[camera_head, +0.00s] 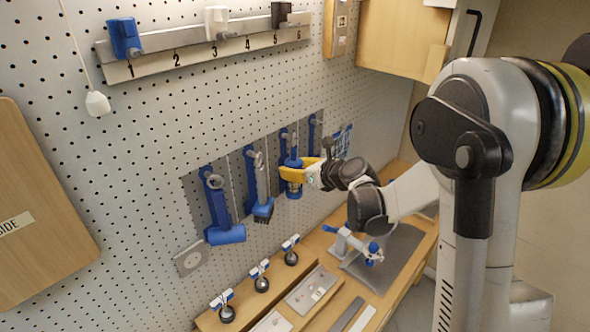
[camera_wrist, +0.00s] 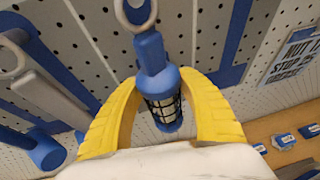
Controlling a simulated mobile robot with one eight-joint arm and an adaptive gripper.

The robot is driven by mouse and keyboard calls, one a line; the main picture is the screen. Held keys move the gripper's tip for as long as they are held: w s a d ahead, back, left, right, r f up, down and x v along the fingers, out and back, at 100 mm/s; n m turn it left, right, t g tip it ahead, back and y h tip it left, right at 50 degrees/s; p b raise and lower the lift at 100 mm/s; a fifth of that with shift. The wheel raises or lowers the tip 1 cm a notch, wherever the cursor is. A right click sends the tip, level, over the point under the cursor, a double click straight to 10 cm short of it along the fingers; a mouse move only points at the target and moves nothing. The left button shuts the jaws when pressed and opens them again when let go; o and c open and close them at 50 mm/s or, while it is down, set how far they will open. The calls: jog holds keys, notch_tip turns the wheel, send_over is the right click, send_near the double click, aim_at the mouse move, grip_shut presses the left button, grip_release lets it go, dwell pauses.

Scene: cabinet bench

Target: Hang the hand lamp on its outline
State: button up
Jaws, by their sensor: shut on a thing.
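The hand lamp (camera_wrist: 157,75) is blue with a dark caged lower end and a pale hanging ring (camera_wrist: 135,12) at its top. It also shows in the head view (camera_head: 294,190), in front of the grey tool panel (camera_head: 235,158). My gripper (camera_wrist: 160,108) has its yellow fingers shut around the lamp's body; it also shows in the head view (camera_head: 292,175). The lamp hangs roughly upright, close to the panel. Blue painted outlines (camera_head: 312,133) show on the panel beside it. The lamp and fingers hide part of the panel, and I cannot tell whether the ring is on a hook.
A blue hammer (camera_head: 222,212) and a blue brush (camera_head: 260,200) hang left of the lamp. A numbered rail (camera_head: 200,50) is above. Below, the wooden bench (camera_head: 320,250) carries several knobbed items, grey plates and a blue-and-white clamp-like tool (camera_head: 350,243). A sign (camera_wrist: 292,55) is at the right.

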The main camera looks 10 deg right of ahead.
dwell(0.4)
jog(key=o, duration=1.5)
jog(key=shift+s, duration=0.1)
jog(key=v, duration=1.1)
jog(key=s+a+f+n+g+h+b, duration=0.1)
jog(key=s+f+n+h+b, duration=0.1)
jog(key=s+f+n+b, duration=0.5)
jog(key=s+f+n+g+h+b, duration=0.2)
jog(key=s+f+n+b, duration=0.5)
jog(key=s+n, duration=0.3)
jog(key=s+a+f+n+g+h+b, duration=0.1)
jog(key=s+f+n+g+b, duration=0.1)
jog(key=s+f+n+b, duration=0.5)
jog(key=shift+s+a+f+n+h, duration=0.15)
jog(key=shift+s+n, duration=0.2)
jog(key=shift+n, duration=0.8)
jog(key=shift+s+a+f+n+h, duration=0.15)
jog(key=shift+s+n, duration=0.25)
jog(key=shift+n, duration=0.7)
jog(key=shift+s+f+n+h, duration=0.1)
jog(key=shift+s+f+n, duration=0.2)
jog(key=shift+n, duration=0.85)
